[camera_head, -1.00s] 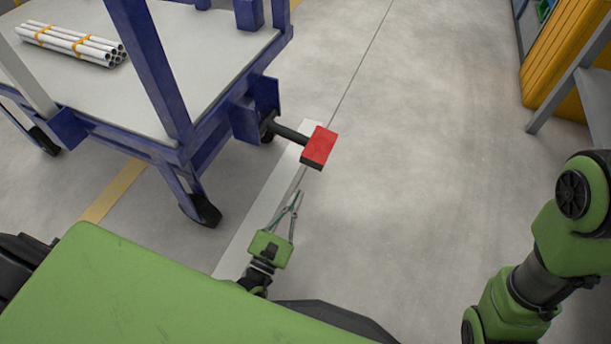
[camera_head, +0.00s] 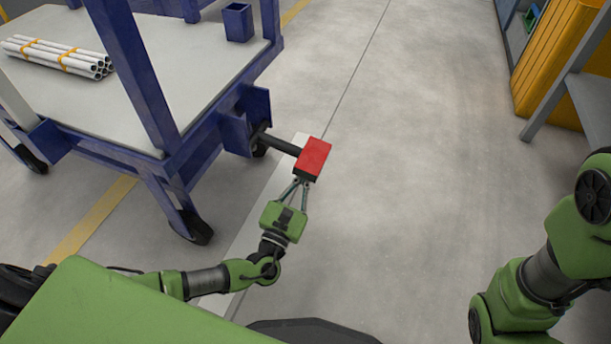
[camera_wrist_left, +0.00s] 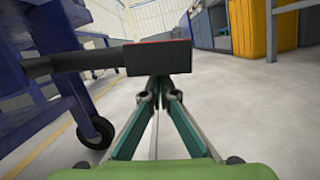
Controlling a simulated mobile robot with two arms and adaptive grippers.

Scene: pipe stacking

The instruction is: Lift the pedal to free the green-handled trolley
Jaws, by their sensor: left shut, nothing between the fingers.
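The pedal has a red top and black underside (camera_head: 314,158) and sits on a black bar at the right side of the blue trolley (camera_head: 150,100). No green handle shows on this trolley. My left gripper (camera_head: 301,182) is shut and empty, its fingertips at the pedal's near lower edge. In the left wrist view, the pedal's black face (camera_wrist_left: 158,58) is just above the fingertips (camera_wrist_left: 158,82), which meet at or under its lower edge. I cannot tell whether they touch it. My right arm shows at the right, but its gripper is out of view.
White pipes bound with orange straps (camera_head: 58,57) lie on the trolley's pale deck. A trolley wheel (camera_head: 193,228) stands left of my left gripper. Grey shelving (camera_head: 590,95) and a yellow bin (camera_head: 560,65) are at the upper right. The floor between is clear.

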